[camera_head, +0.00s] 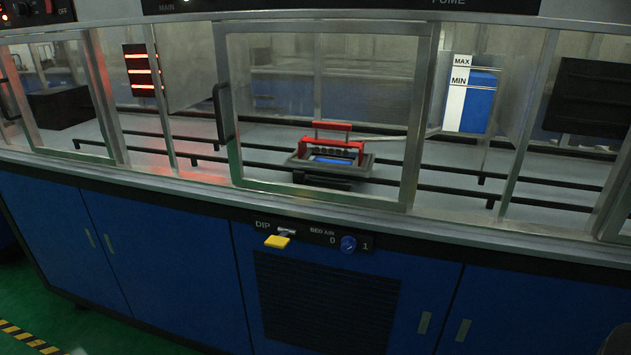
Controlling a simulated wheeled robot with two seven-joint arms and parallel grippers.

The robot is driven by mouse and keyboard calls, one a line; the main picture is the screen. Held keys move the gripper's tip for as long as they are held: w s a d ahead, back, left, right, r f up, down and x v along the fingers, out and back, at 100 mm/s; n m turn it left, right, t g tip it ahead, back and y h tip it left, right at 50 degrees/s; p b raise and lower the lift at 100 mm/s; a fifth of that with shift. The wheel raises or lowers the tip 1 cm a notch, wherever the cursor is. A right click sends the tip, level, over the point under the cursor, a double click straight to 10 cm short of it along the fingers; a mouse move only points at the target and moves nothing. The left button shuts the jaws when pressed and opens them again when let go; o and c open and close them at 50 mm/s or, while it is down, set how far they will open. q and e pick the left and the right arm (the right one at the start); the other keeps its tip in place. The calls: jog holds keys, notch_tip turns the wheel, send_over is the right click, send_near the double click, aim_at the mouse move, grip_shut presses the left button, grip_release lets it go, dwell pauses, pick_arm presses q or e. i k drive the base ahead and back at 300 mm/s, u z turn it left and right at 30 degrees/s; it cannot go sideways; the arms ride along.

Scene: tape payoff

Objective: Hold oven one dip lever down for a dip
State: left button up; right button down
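The dip lever has a yellow handle (277,241) and sits on the dark control strip below the counter edge, beside the label DIP. The handle sticks out from the strip, with a short pale stem behind it. I cannot tell from this view whether it is up or pressed down. Nothing is touching it. Neither of my grippers shows in the head view.
A blue BED AIR knob (348,243) is right of the lever. Behind the framed glass door (320,190), a red-handled carrier (331,143) sits over a dark tray (330,165) with blue inside. A blue MIN/MAX gauge (481,100) stands right. Blue cabinet doors (150,260) lie below.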

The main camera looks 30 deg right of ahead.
aim_at(279, 242)
jog(key=u, duration=2.05)
jog(key=k, duration=1.25)
jog(key=z, duration=1.95)
jog(key=i, duration=0.2)
jog(key=u, duration=0.05)
